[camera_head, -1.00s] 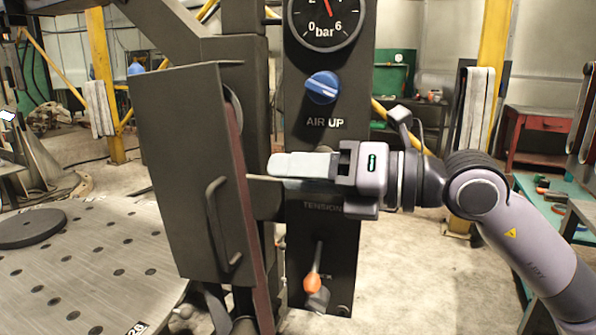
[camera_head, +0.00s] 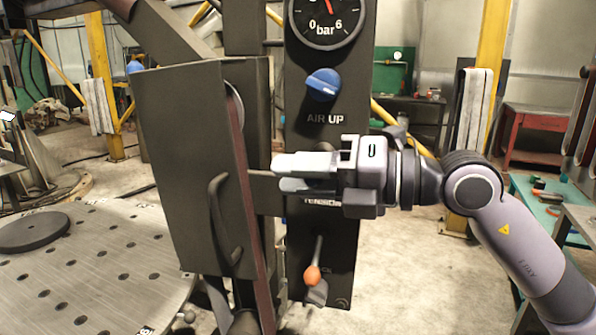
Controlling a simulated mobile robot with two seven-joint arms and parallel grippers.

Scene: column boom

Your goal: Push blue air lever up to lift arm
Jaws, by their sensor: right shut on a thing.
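The blue air lever (camera_head: 322,84) is a knob on the dark control panel, above the words AIR UP and below the round gauge (camera_head: 327,20). My right gripper (camera_head: 300,174) comes in from the right, below the lever and apart from it. Its fingers point left in front of the panel, just above the word TENSION, shut on a control there that they mostly hide. The dark boom column (camera_head: 258,110) stands left of the panel. My left gripper is out of view.
An orange-tipped lever (camera_head: 313,276) hangs low on the panel. A dark plate with a handle (camera_head: 220,215) stands close left of my right fingers. A round perforated table (camera_head: 95,260) is at lower left. Floor right of the panel is open.

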